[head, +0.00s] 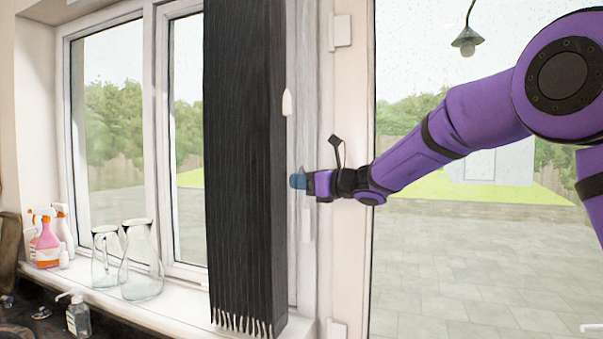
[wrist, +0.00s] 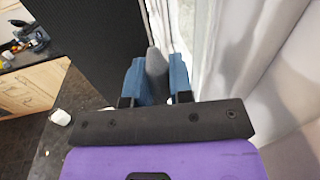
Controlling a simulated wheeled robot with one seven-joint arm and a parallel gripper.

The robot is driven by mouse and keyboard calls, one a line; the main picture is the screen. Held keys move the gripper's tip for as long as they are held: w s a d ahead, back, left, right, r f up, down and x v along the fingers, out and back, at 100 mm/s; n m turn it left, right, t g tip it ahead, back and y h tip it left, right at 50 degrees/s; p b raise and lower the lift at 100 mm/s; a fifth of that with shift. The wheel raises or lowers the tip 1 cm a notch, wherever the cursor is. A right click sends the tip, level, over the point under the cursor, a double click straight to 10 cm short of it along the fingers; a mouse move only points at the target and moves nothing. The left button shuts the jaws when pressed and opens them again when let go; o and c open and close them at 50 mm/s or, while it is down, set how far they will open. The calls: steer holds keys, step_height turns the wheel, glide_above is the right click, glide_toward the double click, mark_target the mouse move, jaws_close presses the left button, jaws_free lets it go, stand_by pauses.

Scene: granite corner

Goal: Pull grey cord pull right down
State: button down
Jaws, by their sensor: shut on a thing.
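The grey cord pull (wrist: 155,62) sits between the two blue fingers of my gripper (wrist: 156,80) in the wrist view. My gripper is shut on it. In the head view my gripper (head: 297,181) reaches in from the right, just right of the dark vertical blind (head: 245,160). There the fingers mostly hide the grey pull. A pale, pointed cord pull (head: 288,103) hangs higher up, against the blind's right edge.
The window frame (head: 330,250) stands close behind my gripper. Two glass jugs (head: 142,265), spray bottles (head: 48,240) and a soap pump bottle (head: 78,315) stand at the lower left.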

steer(key=shift+f, duration=1.3)
steer(key=c, duration=1)
jaws_free()
steer(key=shift+w, duration=0.1)
steer(key=shift+d+r, duration=0.1)
steer(key=shift+d, duration=0.15)
steer(key=v, duration=1)
steer(key=shift+s+d, duration=0.2)
steer(key=shift+s, duration=0.05)
